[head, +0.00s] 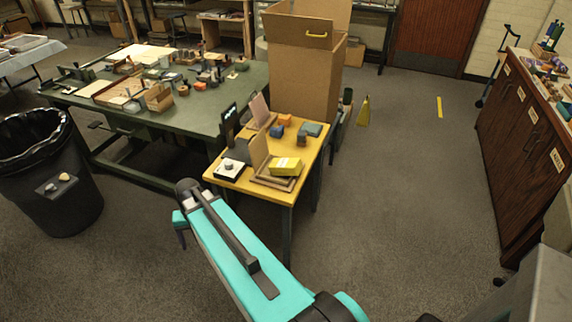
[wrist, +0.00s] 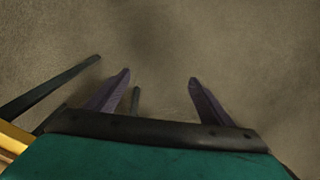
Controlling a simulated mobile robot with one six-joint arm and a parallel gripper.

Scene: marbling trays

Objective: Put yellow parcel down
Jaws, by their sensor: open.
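The yellow parcel (head: 285,166) lies on a shallow wooden tray (head: 262,180) at the near end of the small yellow table (head: 236,184) in the head view. It looks slightly tilted, and its underside is hidden. My gripper (wrist: 158,80) is open and empty in the wrist view, with bare floor between its fingers. In the head view my arm's end is in front of the table, left of and apart from the parcel. The parcel is not seen in the wrist view; a yellow table edge (wrist: 14,138) shows at its lower left.
A green worktable (head: 130,85) and a black bin (head: 45,175) are to the left.

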